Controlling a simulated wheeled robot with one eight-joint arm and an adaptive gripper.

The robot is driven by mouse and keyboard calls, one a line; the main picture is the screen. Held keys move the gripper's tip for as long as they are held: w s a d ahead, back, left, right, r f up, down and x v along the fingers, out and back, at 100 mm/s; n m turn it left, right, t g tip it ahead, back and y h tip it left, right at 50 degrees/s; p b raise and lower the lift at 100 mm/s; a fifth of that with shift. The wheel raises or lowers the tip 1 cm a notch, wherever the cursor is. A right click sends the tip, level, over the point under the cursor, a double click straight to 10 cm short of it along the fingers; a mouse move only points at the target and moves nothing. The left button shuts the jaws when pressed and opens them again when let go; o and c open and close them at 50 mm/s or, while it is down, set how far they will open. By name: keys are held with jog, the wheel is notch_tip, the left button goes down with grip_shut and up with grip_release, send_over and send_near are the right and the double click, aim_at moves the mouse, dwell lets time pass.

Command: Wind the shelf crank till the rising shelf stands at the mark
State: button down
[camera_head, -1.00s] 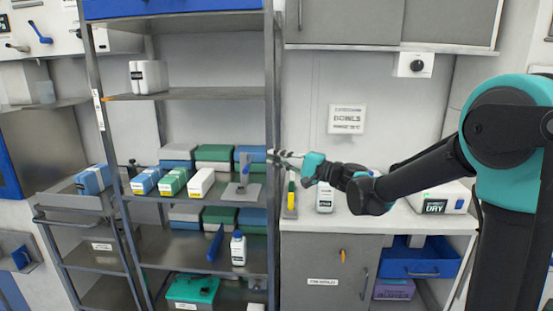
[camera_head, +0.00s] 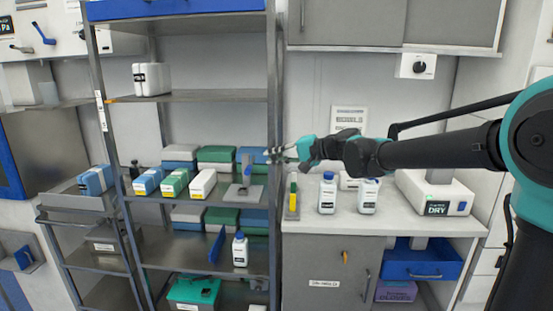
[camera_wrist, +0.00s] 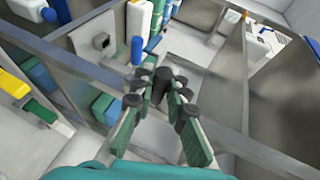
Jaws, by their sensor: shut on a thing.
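My gripper (camera_head: 278,154) is at the right front upright of the shelf rack (camera_head: 273,90), level with the middle shelf. In the wrist view my gripper (camera_wrist: 160,108) is closed around a dark upright grip (camera_wrist: 161,82), which looks like the crank handle. The rest of the crank is hidden or too small to make out. An upper shelf (camera_head: 205,97) carries a white container (camera_head: 151,79). An orange mark (camera_head: 111,101) shows at its left end, close to a white label strip (camera_head: 101,110) on the left upright. I cannot tell for certain which shelf rises.
Boxes (camera_head: 203,183) and a grey stand (camera_head: 243,192) fill the middle shelf. A blue lever (camera_head: 216,246) and a white bottle (camera_head: 240,250) are below. Bottles (camera_head: 327,194) and a drying unit (camera_head: 437,193) stand on the right counter (camera_head: 400,218).

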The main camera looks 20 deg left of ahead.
jog(key=a+n+h, duration=0.1)
jog(key=h, duration=0.2)
jog(key=a+h, duration=0.1)
jog(key=h, duration=0.2)
jog(key=s+a+n+t+h, duration=0.1)
jog(key=a+h, duration=0.1)
jog(key=h, duration=0.2)
jog(key=shift+f+n, duration=0.3)
jog(key=shift+f, duration=0.05)
jog(key=shift+h, duration=0.3)
jog(key=c, duration=1.5)
grip_release()
jog(key=v, duration=1.2)
jog(key=shift+f, duration=0.1)
